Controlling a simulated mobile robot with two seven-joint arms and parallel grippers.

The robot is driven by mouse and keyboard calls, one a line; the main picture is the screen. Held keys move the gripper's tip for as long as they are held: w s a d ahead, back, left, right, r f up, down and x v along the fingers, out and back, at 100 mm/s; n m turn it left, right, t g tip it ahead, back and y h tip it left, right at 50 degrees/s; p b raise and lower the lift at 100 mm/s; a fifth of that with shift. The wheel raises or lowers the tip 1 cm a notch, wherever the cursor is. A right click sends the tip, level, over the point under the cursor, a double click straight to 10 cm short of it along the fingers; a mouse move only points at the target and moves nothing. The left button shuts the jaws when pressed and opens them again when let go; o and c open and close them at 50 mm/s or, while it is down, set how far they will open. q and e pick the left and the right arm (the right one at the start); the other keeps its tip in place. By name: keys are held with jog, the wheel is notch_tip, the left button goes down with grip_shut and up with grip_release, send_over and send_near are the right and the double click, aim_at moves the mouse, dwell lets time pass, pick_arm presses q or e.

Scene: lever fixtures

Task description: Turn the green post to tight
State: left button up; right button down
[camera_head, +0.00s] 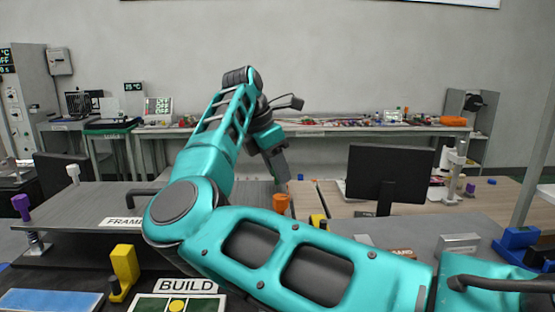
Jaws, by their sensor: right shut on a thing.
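My right gripper (281,182) points down near the middle of the picture, just above and behind an orange post (281,204) in this view. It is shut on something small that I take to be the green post. The green post itself cannot be made out clearly, and the forearm hides much of that area. My left gripper is not in view.
A dark plate labelled FRAME (85,228) lies at the left, with a purple post (22,208) and a white post (73,174) by it. A yellow block handle (124,270) stands near a BUILD sign (188,286). A black monitor (388,174) stands at the right.

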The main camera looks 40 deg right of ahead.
jog(key=m+p, duration=0.1)
jog(key=m, duration=0.1)
jog(key=shift+r+m+g, duration=0.15)
jog(key=shift+m+g, duration=0.15)
jog(key=shift+g, duration=0.1)
jog(key=shift+m+g+y+p, duration=0.4)
jog(key=shift+m+p, duration=0.2)
jog(key=shift+m, duration=0.6)
jog(key=c, duration=0.9)
grip_release()
jog(key=shift+c, duration=0.2)
